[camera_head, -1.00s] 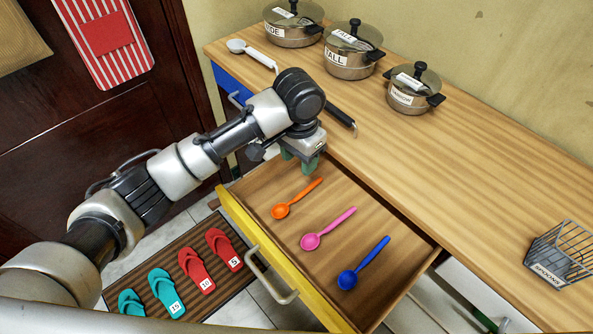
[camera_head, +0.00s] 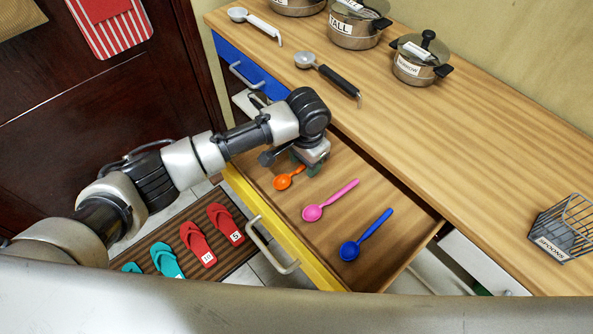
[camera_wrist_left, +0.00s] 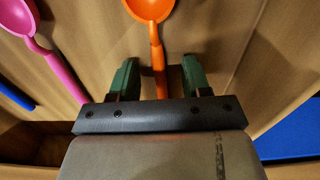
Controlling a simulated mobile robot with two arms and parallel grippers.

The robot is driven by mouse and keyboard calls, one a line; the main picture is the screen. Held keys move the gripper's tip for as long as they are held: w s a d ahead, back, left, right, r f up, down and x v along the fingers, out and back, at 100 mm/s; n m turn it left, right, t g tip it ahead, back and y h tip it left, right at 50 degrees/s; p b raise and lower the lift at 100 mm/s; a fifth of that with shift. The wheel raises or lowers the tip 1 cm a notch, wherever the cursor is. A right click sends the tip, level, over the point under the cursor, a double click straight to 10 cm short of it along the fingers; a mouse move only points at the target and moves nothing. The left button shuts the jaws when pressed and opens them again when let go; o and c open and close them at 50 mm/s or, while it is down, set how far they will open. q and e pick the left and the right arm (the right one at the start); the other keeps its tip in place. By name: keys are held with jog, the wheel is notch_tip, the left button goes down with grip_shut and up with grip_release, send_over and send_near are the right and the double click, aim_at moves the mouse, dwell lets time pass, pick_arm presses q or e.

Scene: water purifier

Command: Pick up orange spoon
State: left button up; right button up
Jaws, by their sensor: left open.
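The orange spoon (camera_head: 288,178) lies in the open drawer, leftmost of three spoons, with its handle end hidden by my left gripper in the head view. My left gripper (camera_head: 306,170) is low over the drawer at the spoon's handle. In the left wrist view the orange spoon (camera_wrist_left: 158,58) has its bowl at the top edge and its handle running down between the two green fingers. The left gripper (camera_wrist_left: 160,80) is open, with a gap on each side of the handle. My right gripper does not show.
A pink spoon (camera_head: 329,201) and a blue spoon (camera_head: 364,236) lie right of the orange one. The drawer has a yellow front (camera_head: 285,242). The counter (camera_head: 440,150) holds pots, two ladle-like utensils and a wire basket (camera_head: 565,228).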

pick_arm(q)
grip_shut()
dwell(0.3)
